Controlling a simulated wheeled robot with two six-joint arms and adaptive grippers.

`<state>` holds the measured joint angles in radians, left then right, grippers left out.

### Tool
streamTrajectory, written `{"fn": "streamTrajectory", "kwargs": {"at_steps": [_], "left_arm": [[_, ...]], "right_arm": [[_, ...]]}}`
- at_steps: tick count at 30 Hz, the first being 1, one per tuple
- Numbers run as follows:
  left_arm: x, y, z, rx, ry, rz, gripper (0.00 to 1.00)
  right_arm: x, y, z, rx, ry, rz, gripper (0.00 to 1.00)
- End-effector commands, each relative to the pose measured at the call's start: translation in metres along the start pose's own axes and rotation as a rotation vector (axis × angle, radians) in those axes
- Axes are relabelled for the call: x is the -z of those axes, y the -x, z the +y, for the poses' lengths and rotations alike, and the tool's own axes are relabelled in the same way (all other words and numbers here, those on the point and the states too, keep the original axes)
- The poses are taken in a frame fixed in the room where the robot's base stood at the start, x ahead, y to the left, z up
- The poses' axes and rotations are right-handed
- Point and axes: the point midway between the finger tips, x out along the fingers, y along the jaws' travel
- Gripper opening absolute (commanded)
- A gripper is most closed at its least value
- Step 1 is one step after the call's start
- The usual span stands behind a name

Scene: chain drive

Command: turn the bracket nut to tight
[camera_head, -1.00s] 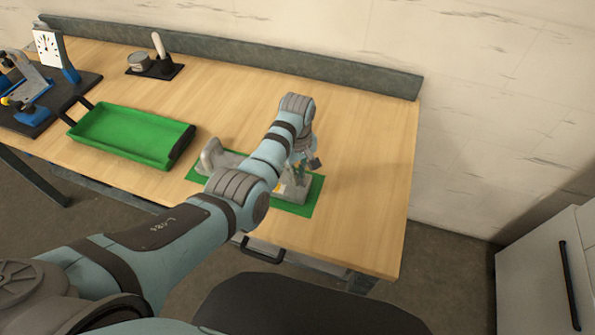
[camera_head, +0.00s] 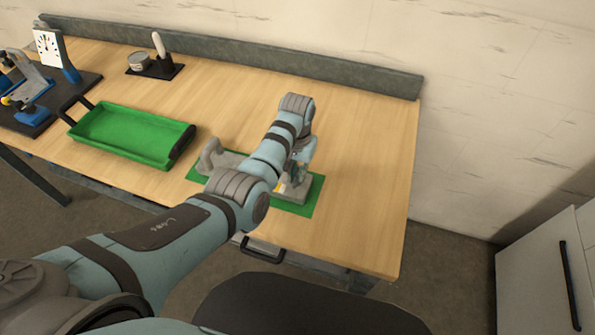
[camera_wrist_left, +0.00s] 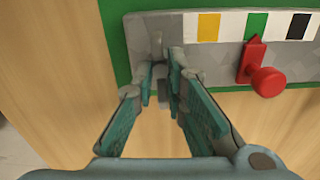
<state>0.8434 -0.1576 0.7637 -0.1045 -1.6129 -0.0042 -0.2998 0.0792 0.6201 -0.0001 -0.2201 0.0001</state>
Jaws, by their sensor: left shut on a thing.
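A grey fixture (camera_head: 291,192) lies on a green mat (camera_head: 309,205) near the bench's front right. In the left wrist view, the fixture's grey plate (camera_wrist_left: 215,62) carries a strip of yellow, white, green and black fields (camera_wrist_left: 257,25). A red pointer with a round knob (camera_wrist_left: 264,74) has its tip below the green field. My left gripper (camera_wrist_left: 161,76) is shut on a small grey part at the plate's edge, apparently the bracket nut, which the fingertips mostly cover. In the head view my left arm partly hides the fixture. My right gripper is not in view.
A green tray (camera_head: 124,157) with dark handles lies left of the mat. Further left stands a dark base with a blue and grey device (camera_head: 30,85). A tin (camera_head: 138,62) and an upright white-handled item stand at the back. The bench's right end is clear.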

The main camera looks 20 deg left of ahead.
Motion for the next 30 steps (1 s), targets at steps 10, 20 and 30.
{"fn": "streamTrajectory", "kwargs": {"at_steps": [10, 20, 30], "left_arm": [[0.0006, 0.0008, -0.0005, 0.001, -0.324, 0.001, 0.00], [0.0008, 0.0008, -0.0007, 0.001, -0.638, 0.001, 0.00], [0.0010, 0.0009, -0.0009, 0.002, -0.960, 0.001, 0.00]], "right_arm": [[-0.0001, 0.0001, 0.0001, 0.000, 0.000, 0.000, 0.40], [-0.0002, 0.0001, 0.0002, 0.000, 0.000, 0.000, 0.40], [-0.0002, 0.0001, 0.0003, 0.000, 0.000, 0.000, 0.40]]}}
